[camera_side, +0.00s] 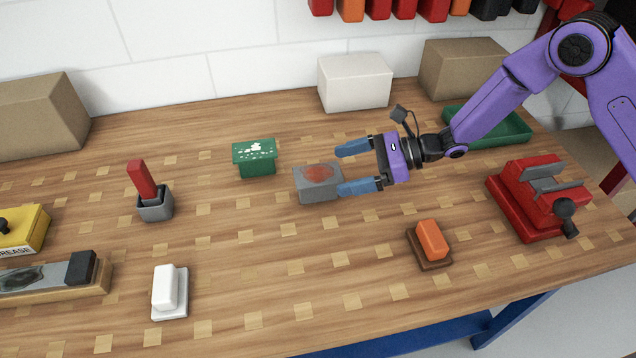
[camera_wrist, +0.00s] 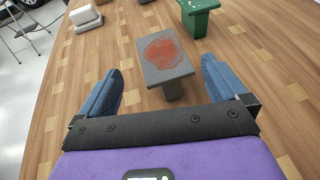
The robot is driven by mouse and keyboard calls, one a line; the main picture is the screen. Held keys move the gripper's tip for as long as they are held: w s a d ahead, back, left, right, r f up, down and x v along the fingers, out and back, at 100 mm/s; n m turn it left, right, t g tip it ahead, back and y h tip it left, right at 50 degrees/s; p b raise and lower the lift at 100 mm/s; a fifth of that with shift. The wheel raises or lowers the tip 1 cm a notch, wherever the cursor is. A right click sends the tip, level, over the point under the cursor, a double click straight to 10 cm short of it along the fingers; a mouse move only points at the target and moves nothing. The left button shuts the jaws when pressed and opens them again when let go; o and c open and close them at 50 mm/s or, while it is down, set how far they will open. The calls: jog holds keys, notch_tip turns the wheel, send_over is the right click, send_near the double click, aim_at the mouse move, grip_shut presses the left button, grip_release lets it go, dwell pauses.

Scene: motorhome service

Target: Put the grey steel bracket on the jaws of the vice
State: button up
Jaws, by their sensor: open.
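The grey steel bracket (camera_side: 318,183) stands on the wooden bench near the middle, a flat plate with a reddish patch on top. In the wrist view the bracket (camera_wrist: 179,70) has its plate raised on a narrower foot, ahead of and between my fingers. My gripper (camera_side: 345,169) is open and empty, with blue fingers pointing left at the bracket's right side; in the side view the near fingertip overlaps its edge. Whether they touch is unclear. The red vice (camera_side: 528,211) stands at the right of the bench, its grey jaws (camera_side: 545,180) facing up with nothing on them.
A green bracket-like piece (camera_side: 256,160) with white spots stands behind left of the grey one. An orange block (camera_side: 432,239) on a brown base lies in front, between bracket and vice. A green tray (camera_side: 510,128) is behind the vice. Bare bench lies between gripper and vice.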

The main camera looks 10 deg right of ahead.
aim_at(325, 173)
jog(key=shift+w+f+x, duration=0.1)
jog(key=shift+x, duration=1.05)
jog(key=shift+w+f+x, duration=0.1)
jog(key=shift+x, duration=1.05)
jog(key=shift+d, duration=0.15)
jog(key=shift+c, duration=0.3)
jog(key=c, duration=1.4)
jog(key=shift+o, duration=0.2)
jog(key=shift+r, duration=0.15)
